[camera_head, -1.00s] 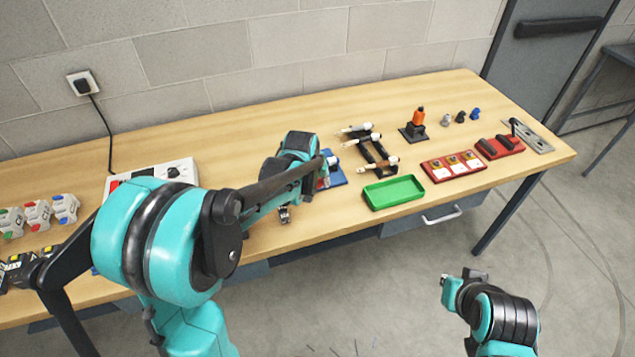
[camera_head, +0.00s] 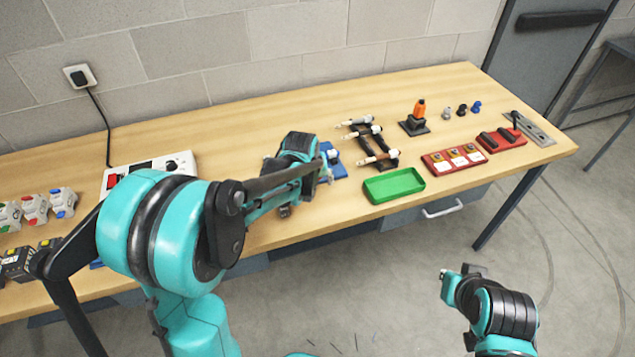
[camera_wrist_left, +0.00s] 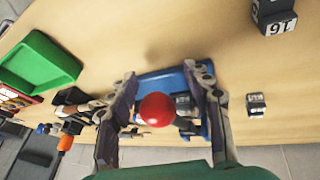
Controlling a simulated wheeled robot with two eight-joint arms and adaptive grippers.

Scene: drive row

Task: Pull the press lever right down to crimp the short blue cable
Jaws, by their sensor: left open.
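The press has a blue base (camera_head: 338,170), mostly hidden behind my left arm in the head view. In the left wrist view the base (camera_wrist_left: 160,78) lies behind the lever's red ball knob (camera_wrist_left: 156,110). My left gripper (camera_head: 324,168) is over the press. In the left wrist view its open fingers (camera_wrist_left: 163,84) stand on either side of the red knob, with gaps showing. I cannot make out the short blue cable or the crimping jaws. My right gripper (camera_head: 463,278) is low in front of the table, away from the press; its jaws do not show clearly.
A rack (camera_head: 370,142) with white-ended pieces stands right of the press, and a green tray (camera_head: 394,186) in front of it. A dark block marked 16 (camera_wrist_left: 274,14) and a smaller block (camera_wrist_left: 256,105) lie near the press. An orange-topped tool (camera_head: 418,112) is farther right.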

